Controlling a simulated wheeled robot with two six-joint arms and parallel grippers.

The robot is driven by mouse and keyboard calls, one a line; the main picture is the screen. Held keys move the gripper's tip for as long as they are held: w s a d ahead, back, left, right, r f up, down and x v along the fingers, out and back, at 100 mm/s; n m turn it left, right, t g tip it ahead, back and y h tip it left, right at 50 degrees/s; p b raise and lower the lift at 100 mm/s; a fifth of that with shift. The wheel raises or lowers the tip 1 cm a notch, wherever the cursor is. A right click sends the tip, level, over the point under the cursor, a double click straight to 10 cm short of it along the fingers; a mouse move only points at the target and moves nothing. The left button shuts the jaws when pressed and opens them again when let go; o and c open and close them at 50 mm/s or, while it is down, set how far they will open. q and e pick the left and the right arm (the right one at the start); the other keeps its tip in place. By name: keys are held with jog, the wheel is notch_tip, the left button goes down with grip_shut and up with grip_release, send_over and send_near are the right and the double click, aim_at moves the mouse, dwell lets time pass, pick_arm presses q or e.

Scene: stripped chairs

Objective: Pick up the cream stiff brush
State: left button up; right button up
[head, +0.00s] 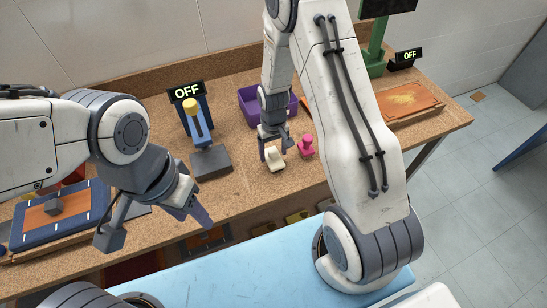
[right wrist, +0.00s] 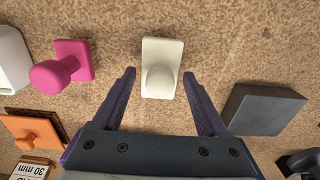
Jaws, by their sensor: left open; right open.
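The cream stiff brush (right wrist: 161,68) lies on the speckled brown worktop, a rectangular block with a round knob. In the right wrist view it sits between and just beyond the open fingertips of my right gripper (right wrist: 160,78), with a gap on each side. In the head view the cream brush (head: 275,158) shows under my right gripper (head: 275,140), which partly covers it. My left gripper (head: 194,212) is open and empty near the worktop's front edge at the left.
A pink knobbed tool (right wrist: 72,70) stands left of the brush in the right wrist view. A dark grey block (right wrist: 264,109) lies to the right. An orange piece (right wrist: 32,136) is at lower left. A purple bin (head: 254,107) stands behind in the head view.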

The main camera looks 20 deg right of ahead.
aim_at(274, 151)
grip_shut()
jog(key=shift+r, duration=0.1)
jog(key=shift+r, duration=0.65)
notch_tip(274, 151, up, 3)
jog(key=shift+f+b, duration=0.1)
jog(key=shift+b, duration=0.55)
jog(key=s+d+r+b, duration=0.1)
jog(key=s+d+r, duration=0.5)
jog(key=s+d, duration=0.1)
jog(key=shift+s+d+r+b, duration=0.4)
jog(key=shift+s, duration=0.5)
